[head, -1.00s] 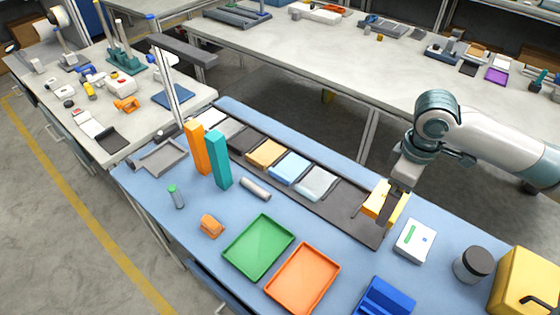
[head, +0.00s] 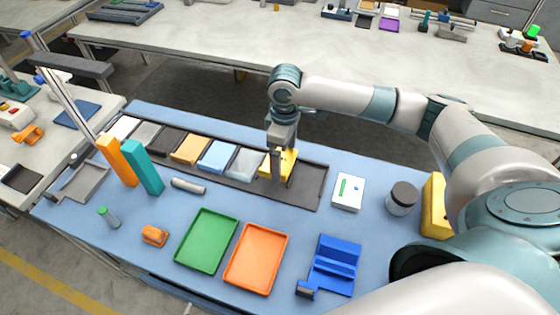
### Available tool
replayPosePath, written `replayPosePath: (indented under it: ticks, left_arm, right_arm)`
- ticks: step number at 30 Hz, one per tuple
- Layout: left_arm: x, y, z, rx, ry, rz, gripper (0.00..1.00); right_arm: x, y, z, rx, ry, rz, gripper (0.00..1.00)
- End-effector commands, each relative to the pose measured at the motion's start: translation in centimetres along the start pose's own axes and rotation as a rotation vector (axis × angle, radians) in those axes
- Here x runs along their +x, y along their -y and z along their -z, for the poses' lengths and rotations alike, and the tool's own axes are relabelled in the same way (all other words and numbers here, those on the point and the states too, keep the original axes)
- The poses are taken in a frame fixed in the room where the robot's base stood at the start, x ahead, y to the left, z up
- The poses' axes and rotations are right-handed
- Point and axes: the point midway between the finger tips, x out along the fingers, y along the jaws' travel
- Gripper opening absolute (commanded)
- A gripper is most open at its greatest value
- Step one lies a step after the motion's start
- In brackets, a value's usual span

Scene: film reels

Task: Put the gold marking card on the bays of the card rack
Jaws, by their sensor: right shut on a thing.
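The card rack (head: 308,192) is a long dark tray across the back of the blue-topped bench. A row of cards lies in it: white, grey, dark, tan-orange, light blue (head: 215,157) and pale grey (head: 246,163); its right end is bare. My right gripper (head: 280,170) is shut on the gold marking card (head: 289,161), just right of the pale grey card. The fingers hide part of the gold card. I cannot tell whether it touches the rack. My left gripper is not in view.
Orange (head: 112,160) and teal (head: 143,167) posts stand near the rack's left part. Green (head: 206,240) and orange (head: 256,258) trays and a blue holder (head: 335,264) lie in front. A white box (head: 348,192) and dark-lidded jar (head: 402,198) stand right of the rack.

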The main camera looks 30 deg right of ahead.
Motion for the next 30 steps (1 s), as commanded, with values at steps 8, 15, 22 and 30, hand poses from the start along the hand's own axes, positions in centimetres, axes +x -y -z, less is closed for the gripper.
replayPosePath:
  ticks: [8,15,22,30]
  left_arm:
    - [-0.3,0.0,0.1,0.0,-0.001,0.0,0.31]
    - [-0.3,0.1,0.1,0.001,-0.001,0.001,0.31]
    - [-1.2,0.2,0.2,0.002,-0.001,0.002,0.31]
    - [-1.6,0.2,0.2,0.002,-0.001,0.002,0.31]
  right_arm:
    - [0.8,-0.4,1.3,0.0,0.0,-0.001,0.67]
    - [0.9,-0.4,1.3,0.0,0.0,0.0,0.67]
    - [2.9,-0.3,1.1,0.0,0.003,0.001,0.67]
    - [4.9,-0.3,1.2,0.0,0.001,-0.001,0.67]
